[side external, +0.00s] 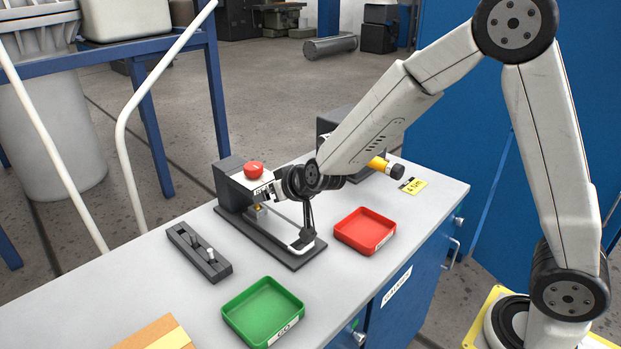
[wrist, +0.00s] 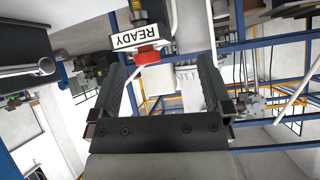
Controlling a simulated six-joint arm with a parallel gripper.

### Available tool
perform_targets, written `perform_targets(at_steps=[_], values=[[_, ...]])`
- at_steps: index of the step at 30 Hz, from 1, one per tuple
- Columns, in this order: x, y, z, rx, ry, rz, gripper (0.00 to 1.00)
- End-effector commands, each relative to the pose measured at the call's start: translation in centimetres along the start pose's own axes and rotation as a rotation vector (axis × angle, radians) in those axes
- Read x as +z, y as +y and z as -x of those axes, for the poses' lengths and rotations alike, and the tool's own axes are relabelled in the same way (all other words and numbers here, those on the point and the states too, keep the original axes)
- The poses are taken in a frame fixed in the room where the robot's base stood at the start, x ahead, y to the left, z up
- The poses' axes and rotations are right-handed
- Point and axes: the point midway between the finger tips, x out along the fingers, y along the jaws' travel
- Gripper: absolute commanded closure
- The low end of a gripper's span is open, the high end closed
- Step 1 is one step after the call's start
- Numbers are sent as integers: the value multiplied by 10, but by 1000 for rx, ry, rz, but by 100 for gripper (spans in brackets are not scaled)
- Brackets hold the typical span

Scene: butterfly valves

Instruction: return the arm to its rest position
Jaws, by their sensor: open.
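My gripper (side external: 266,190) is at the front of the dark box fixture (side external: 234,180), close to its label and below its red button (side external: 254,169). In the wrist view my gripper's two black fingers (wrist: 160,72) stand wide apart with nothing held between them. The red button (wrist: 147,56) and a white READY label (wrist: 139,39) show beyond the fingers, upside down. My arm is bent and reaches over the bench from the right. I cannot tell whether a finger touches the fixture.
A red tray (side external: 371,220) and a green tray (side external: 247,316) lie empty on the bench. A toggle clamp (side external: 306,236) stands on the base plate. A yellow-orange handled device (side external: 379,163) sits behind my arm. Above the bench is open.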

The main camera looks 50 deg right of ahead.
Motion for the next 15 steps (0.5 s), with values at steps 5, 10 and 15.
perform_targets(at_steps=[5,10,15], values=[[49,21,46,-43,-223,48,0],[101,46,94,-39,-439,96,0],[140,67,134,-10,-604,132,0]])
